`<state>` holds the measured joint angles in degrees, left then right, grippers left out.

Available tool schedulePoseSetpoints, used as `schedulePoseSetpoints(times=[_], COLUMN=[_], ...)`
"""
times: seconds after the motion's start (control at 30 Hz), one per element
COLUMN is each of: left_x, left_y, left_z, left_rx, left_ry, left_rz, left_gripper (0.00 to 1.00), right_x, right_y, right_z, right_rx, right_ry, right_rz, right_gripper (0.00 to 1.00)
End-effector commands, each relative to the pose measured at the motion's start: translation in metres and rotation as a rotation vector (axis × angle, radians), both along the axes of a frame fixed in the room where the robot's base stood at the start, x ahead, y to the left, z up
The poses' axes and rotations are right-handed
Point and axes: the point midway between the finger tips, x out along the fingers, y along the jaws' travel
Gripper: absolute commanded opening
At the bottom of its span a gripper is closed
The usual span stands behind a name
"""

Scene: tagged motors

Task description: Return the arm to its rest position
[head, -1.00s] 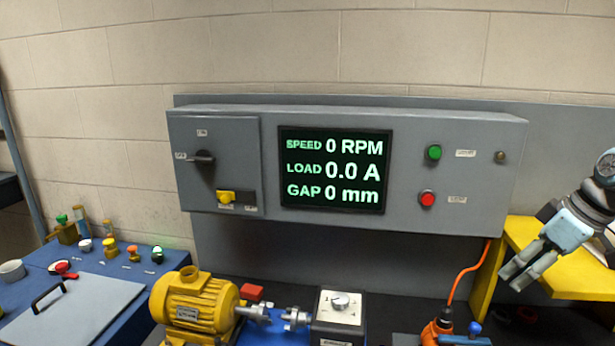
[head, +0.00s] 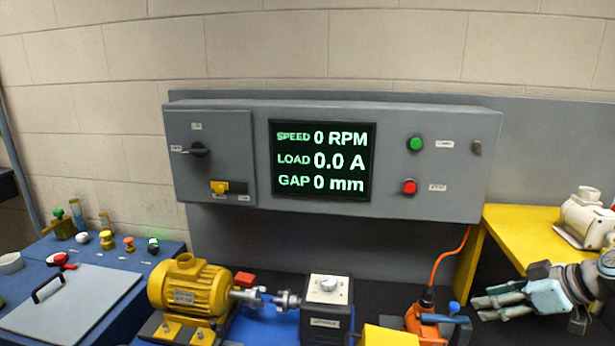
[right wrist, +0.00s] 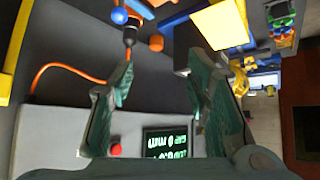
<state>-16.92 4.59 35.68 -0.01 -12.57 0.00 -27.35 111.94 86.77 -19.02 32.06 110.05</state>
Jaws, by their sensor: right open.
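My right gripper (head: 490,302) is at the right side of the head view, low in front of the yellow shelf and pointing left. It is open, and nothing shows between its fingers. In the right wrist view its two fingers (right wrist: 158,85) stand apart, with the bench and control panel beyond them. My left gripper is in neither view.
A grey control panel (head: 230,150) with a screen (head: 321,160) reading zero hangs at the back. Below stand a yellow motor (head: 190,287), a grey box with a dial (head: 327,310) and an orange tool (head: 428,318). A yellow shelf (head: 510,232) at right bears a cream motor (head: 585,215).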

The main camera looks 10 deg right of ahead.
Motion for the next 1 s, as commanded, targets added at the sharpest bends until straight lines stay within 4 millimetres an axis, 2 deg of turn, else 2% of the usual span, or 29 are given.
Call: schedulePoseSetpoints(times=[0.2,0.27,0.37,0.4,0.5,0.6,0.7,0.93,1.0], left_x=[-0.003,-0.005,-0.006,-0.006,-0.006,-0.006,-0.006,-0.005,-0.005], left_y=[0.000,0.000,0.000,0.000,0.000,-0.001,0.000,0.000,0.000], left_z=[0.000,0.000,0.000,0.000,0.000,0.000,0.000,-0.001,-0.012], left_rx=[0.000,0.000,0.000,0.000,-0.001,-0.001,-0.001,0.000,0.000], left_ry=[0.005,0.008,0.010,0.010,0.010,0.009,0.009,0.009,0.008], left_rz=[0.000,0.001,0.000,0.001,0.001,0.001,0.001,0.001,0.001], left_gripper=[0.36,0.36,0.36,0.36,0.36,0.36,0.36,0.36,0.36], right_x=[-0.013,-0.023,-0.052,-0.069,-0.117,-0.161,-0.198,-0.266,-0.259], right_y=[0.005,0.008,0.018,0.025,0.051,0.086,0.123,0.208,0.200], right_z=[-0.073,-0.097,-0.143,-0.162,-0.204,-0.231,-0.246,-0.252,-0.295], right_rx=[0.036,0.014,-0.060,-0.099,-0.185,-0.234,-0.247,-0.198,-0.216], right_ry=[-0.265,-0.321,-0.349,-0.323,-0.181,-0.006,0.155,0.458,0.471], right_rz=[-0.148,-0.230,-0.412,-0.486,-0.615,-0.658,-0.645,-0.505,-0.509], right_gripper=[0.44,0.44,0.44,0.44,0.44,0.44,0.44,0.44,0.44])
